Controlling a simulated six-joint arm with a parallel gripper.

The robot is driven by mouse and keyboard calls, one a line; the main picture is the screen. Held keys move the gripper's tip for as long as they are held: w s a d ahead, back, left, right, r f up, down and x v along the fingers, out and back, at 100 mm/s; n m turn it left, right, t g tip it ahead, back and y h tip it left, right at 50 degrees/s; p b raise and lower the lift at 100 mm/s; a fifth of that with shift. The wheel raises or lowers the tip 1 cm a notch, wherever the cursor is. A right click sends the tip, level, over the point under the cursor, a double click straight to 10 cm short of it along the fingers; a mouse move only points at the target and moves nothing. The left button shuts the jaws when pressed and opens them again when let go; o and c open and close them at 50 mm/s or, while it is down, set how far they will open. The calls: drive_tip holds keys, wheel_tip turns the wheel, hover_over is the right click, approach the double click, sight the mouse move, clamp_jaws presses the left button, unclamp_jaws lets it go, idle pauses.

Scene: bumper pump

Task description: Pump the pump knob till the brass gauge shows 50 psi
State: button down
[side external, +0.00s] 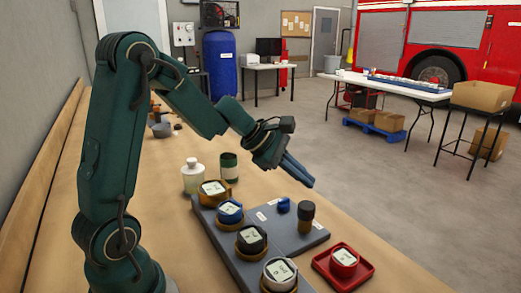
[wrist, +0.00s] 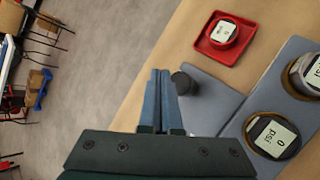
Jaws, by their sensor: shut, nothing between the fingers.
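The brass gauge (side external: 213,190) sits at the far end of the row on a grey board (side external: 285,243); its reading is too small to tell. A dark, brown-based upright knob (side external: 306,214), which looks like the pump knob, stands on the board's right part. It also shows in the wrist view (wrist: 184,82). A small blue cap (side external: 283,205) sits beside it. My gripper (side external: 311,183) is shut and empty, its fingertips above the dark knob and apart from it in the side view. In the wrist view its fingers (wrist: 160,74) appear beside the knob top.
Blue (side external: 230,212), black (side external: 251,240) and silver (side external: 279,272) gauges share the board. A red gauge (side external: 344,257) sits in a red tray to the right. A white bottle (side external: 194,177) and a green can (side external: 229,167) stand behind the board.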

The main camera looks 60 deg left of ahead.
sight(307, 204)
drive_tip(key=shift+f, duration=1.55)
drive_tip(key=shift+f, duration=0.1)
idle(0.8)
drive_tip(key=shift+f, duration=0.3)
drive_tip(key=shift+f, duration=1.1)
idle(1.2)
drive_tip(key=shift+r, duration=1.5)
drive_tip(key=shift+r, duration=0.1)
drive_tip(key=shift+r, duration=2.4)
